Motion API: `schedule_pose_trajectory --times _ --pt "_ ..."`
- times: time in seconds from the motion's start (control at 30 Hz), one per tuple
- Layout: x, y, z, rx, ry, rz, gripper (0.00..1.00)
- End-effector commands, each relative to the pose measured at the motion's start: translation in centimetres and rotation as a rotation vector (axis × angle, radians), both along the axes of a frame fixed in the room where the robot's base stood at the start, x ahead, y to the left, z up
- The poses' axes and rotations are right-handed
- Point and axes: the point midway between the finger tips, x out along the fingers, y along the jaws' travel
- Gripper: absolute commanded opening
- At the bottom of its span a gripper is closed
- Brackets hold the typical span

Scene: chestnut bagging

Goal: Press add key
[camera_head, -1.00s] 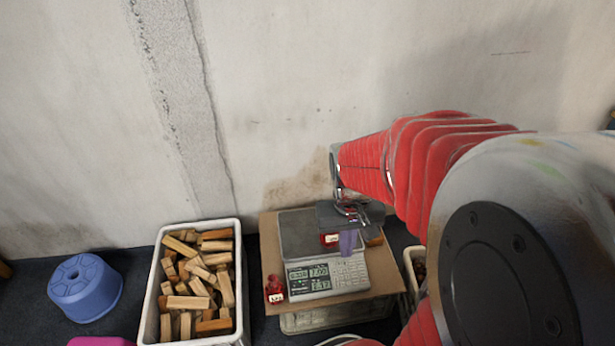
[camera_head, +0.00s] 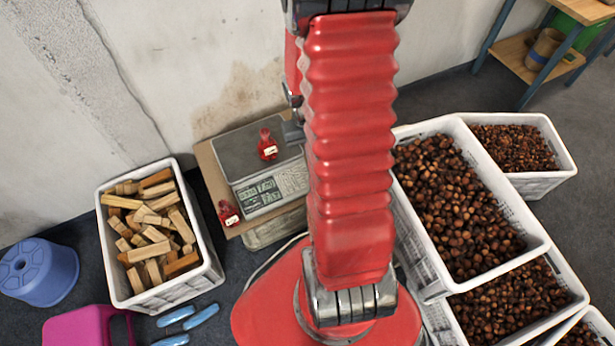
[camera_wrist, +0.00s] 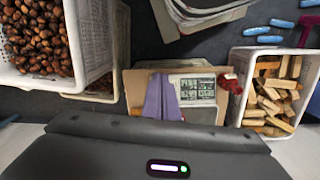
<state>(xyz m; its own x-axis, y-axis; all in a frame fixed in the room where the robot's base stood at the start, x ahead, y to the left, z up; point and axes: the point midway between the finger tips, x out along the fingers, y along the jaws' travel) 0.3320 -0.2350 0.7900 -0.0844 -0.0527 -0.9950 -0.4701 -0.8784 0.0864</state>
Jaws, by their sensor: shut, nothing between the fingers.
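A small red net bag (camera_head: 267,146) sits on the plate. In the wrist view the display (camera_wrist: 198,88) is just right of my gripper (camera_wrist: 160,80). The purple fingers of my gripper are together and empty, and they cover the keypad there. In the head view my arm hides the fingers. I cannot tell whether they touch the scale, and the single keys are too small to read.
A second red net bag (camera_head: 229,213) lies on the cardboard (camera_head: 209,165) beside the scale. A crate of wood blocks (camera_head: 105,240) stands left, with a blue stool (camera_head: 38,272) beyond. Crates of chestnuts (camera_head: 540,236) fill the right.

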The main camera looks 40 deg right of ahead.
Motion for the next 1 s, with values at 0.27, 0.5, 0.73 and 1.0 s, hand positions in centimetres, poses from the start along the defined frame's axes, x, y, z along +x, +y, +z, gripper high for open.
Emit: schedule_pose_trajectory --times 0.27,0.5,0.73,1.0 --pt "-0.4 -2.8 -5.1 -0.001 -0.004 -0.04 0.0" --pt "-0.9 -4.8 -9.5 -0.002 -0.021 -0.073 0.0" --pt "-1.5 -6.4 -13.9 -0.001 -0.048 -0.103 0.0" --pt "-2.3 -7.8 -19.2 0.001 -0.096 -0.137 0.0"
